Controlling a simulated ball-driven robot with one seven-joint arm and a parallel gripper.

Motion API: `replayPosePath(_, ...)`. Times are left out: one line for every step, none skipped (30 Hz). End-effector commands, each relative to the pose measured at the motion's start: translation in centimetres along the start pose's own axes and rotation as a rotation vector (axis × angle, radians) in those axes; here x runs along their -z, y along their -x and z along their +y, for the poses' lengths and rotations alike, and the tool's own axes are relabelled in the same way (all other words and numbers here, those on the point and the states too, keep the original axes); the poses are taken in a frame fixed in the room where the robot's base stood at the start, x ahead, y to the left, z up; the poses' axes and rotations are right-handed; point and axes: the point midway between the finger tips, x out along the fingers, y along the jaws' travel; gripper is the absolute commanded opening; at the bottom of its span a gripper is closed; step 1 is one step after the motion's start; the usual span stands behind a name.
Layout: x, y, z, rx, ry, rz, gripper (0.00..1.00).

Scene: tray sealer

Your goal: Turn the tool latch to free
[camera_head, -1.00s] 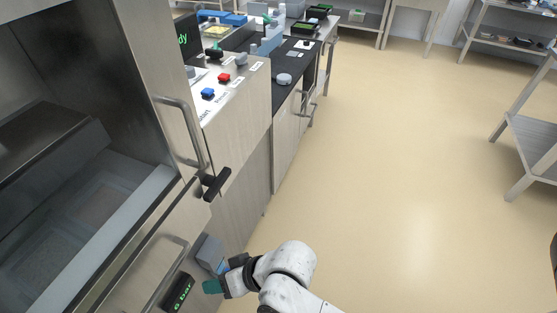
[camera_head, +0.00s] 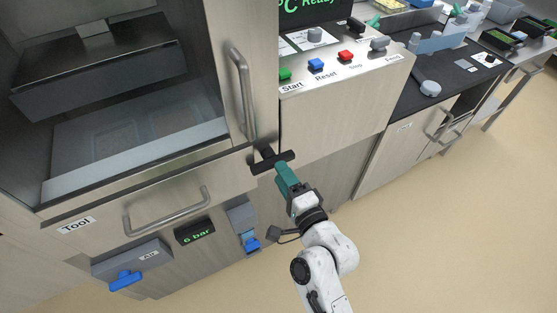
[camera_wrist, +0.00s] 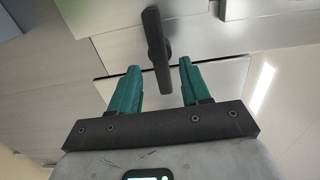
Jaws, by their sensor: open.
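The tool latch (camera_head: 272,161) is a black T-shaped handle on the steel front, at the right end of the drawer labelled Tool. Its bar lies roughly level, tilted slightly, in the head view. In the wrist view the latch (camera_wrist: 157,48) stands near upright in the picture, ahead of and between the fingertips. My gripper (camera_head: 282,168) has green fingers and is just below and in front of the latch. In the wrist view my gripper (camera_wrist: 160,70) is open and empty, one finger on each side of the latch's lower end. Whether a finger touches it cannot be told.
The Tool drawer handle (camera_head: 166,212) is left of the latch, and the tall door handle (camera_head: 241,92) is above it. Below are a 6 bar display (camera_head: 194,231) and a blue air valve (camera_head: 125,281). The control panel (camera_head: 345,62) with buttons is above right. Floor at right is clear.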

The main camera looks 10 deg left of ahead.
Motion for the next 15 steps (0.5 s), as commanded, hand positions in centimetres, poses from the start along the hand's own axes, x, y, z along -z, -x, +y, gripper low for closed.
replayPosePath(0.0,-1.0,-0.1,0.001,0.0,-0.001,0.47)
replayPosePath(0.0,-1.5,-0.2,0.002,0.0,-0.001,0.47)
replayPosePath(0.0,-2.1,-0.1,0.001,0.0,0.0,0.47)
replayPosePath(0.0,-2.6,-0.2,0.002,0.001,0.0,0.47)
replayPosePath(0.0,-3.0,-0.1,0.0,0.001,0.0,0.47)
replayPosePath(0.0,-3.4,0.0,0.0,0.001,0.0,0.47)
replayPosePath(0.1,-3.7,0.0,0.0,0.001,0.0,0.47)
replayPosePath(0.1,-4.0,0.0,0.0,0.002,0.0,0.47)
replayPosePath(0.1,-4.3,0.0,0.0,0.002,0.0,0.47)
replayPosePath(0.1,-4.5,0.0,0.0,0.002,0.001,0.47)
replayPosePath(0.1,-4.6,0.0,0.0,0.002,0.001,0.47)
replayPosePath(0.1,-4.8,0.0,0.0,0.002,0.001,0.47)
replayPosePath(0.1,-4.9,0.0,0.0,0.002,0.001,0.47)
replayPosePath(0.1,-4.9,0.0,0.0,0.002,0.001,0.47)
replayPosePath(0.1,-4.9,0.0,0.0,0.002,0.001,0.47)
